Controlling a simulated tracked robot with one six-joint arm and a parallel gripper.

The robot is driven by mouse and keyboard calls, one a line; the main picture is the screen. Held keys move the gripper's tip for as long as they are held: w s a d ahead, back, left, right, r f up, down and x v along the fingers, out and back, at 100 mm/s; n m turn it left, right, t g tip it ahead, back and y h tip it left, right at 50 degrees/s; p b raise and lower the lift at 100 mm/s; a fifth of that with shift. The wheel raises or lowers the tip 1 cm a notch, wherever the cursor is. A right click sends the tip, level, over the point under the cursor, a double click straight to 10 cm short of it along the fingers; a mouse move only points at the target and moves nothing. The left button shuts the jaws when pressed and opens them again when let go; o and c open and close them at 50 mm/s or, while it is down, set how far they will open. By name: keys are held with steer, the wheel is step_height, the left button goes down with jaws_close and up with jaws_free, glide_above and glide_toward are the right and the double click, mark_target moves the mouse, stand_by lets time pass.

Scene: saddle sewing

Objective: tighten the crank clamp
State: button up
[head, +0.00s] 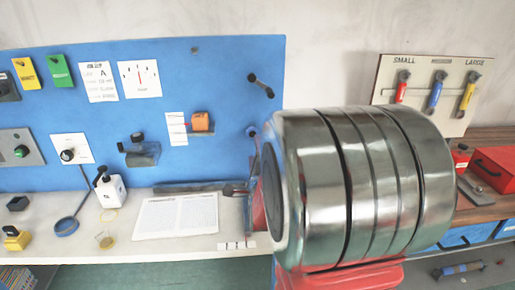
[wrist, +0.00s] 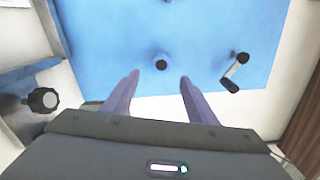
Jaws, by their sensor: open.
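The crank clamp (wrist: 235,71) shows in the wrist view as a short pale arm with black ends on the blue panel. It lies to the right of my gripper (wrist: 159,77), apart from the fingers. A crank with black ends (head: 261,85) also shows at the upper right of the blue panel in the head view. My gripper's two purple fingers are spread apart, with nothing held between them. A small round black knob (wrist: 161,64) appears between the fingertips; I cannot tell if anything touches it. My gripper is not clearly visible in the head view.
The blue panel (head: 220,80) carries cards, switches and small fittings. Another black knob (wrist: 42,100) is at the wrist view's left. A tool board (head: 430,112) stands at right.

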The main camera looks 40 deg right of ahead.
steer(key=shift+v, duration=1.05)
